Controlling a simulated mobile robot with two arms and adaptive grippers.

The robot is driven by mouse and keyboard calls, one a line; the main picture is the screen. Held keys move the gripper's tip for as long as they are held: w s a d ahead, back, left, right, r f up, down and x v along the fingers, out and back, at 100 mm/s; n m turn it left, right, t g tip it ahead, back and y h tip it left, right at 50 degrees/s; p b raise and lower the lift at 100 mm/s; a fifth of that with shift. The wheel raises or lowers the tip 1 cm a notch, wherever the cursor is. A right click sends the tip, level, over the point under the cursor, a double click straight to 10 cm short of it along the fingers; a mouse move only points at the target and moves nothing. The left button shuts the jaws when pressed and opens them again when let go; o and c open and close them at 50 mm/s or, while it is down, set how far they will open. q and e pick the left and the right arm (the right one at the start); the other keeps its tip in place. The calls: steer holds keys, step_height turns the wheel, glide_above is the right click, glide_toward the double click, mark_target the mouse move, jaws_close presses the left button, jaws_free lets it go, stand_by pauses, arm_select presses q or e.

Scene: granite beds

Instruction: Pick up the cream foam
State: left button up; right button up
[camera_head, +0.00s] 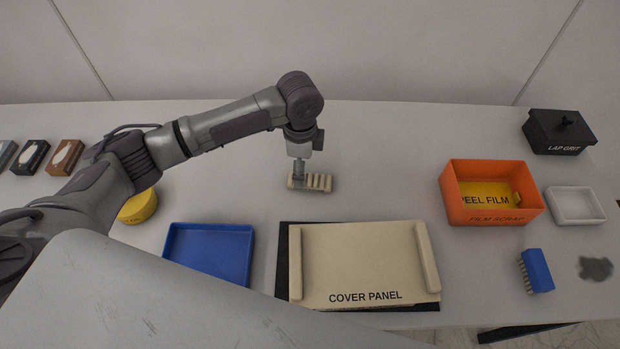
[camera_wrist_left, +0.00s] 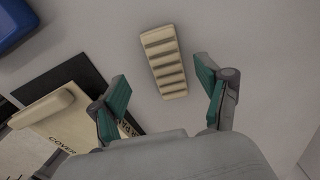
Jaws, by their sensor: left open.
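The cream foam (camera_head: 320,183) is a small ridged block lying flat on the pale table, behind the cover panel. In the left wrist view, the foam (camera_wrist_left: 163,62) shows its row of slots, just beyond the gap between the fingers. My left gripper (camera_head: 298,170) points down over the left end of the foam and hides part of it. In the left wrist view, my left gripper (camera_wrist_left: 161,82) is open, with its two green-padded fingers spread wide and nothing between them. My right gripper is not in view.
A cream cover panel (camera_head: 360,262) lies in front on a black mat. A blue tray (camera_head: 208,229) is at left front. An orange film bin (camera_head: 491,213), white tray (camera_head: 574,204), blue brush (camera_head: 537,270) and black lap grit box (camera_head: 559,138) are at right. Table around the foam is clear.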

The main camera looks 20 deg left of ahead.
mark_target(310, 181)
arm_select(q)
steer(key=f, duration=0.1)
steer(key=f+p, duration=0.1)
steer(key=f, duration=0.3)
steer(key=shift+w+a, duration=0.25)
steer(key=c, duration=0.8)
